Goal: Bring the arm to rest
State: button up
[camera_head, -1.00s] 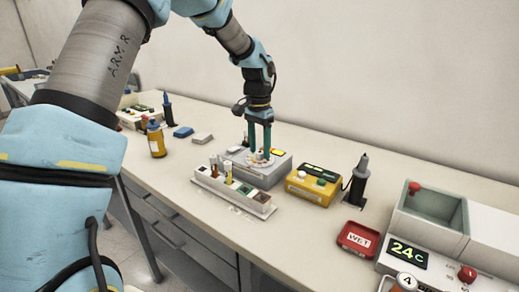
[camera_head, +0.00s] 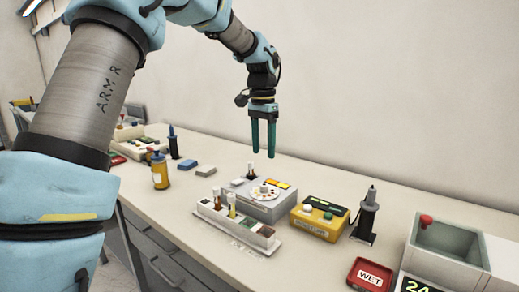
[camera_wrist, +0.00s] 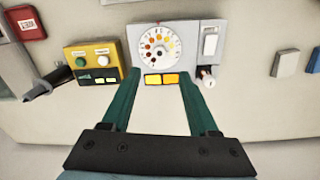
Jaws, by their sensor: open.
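My gripper (camera_head: 263,153) is open and empty, hanging with its two green fingers pointing down in the air above the bench. Below it stands a grey device (camera_head: 262,203) with a round white dial on top. In the wrist view the gripper (camera_wrist: 160,92) has its fingers spread apart, with the dial (camera_wrist: 160,45) and two yellow-orange panels beyond them. Nothing shows between the fingers.
A white rack with vials (camera_head: 234,224) stands in front of the device. A yellow moisture meter (camera_head: 319,219), a black stand (camera_head: 366,217), a red WET tray (camera_head: 369,274) and a grey-green bin (camera_head: 446,243) stand to the right. The air around the gripper is clear.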

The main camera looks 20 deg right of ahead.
jog(key=s+a+f+n+t, duration=0.1)
jog(key=a+f+n, duration=0.2)
jog(key=a, duration=0.8)
jog(key=a+f+n, duration=0.3)
jog(key=a+n, duration=0.1)
jog(key=a, duration=0.7)
jog(key=s+a+f+n, duration=0.2)
jog(key=s+a+n, duration=0.1)
jog(key=s+a, duration=0.2)
jog(key=s+a+f+n, duration=0.2)
jog(key=s+a, duration=0.3)
jog(key=a, duration=0.4)
jog(key=shift+s+a+f+n+t, duration=0.2)
jog(key=shift+a+f+n+t, duration=0.1)
jog(key=shift+f+n+t, duration=0.1)
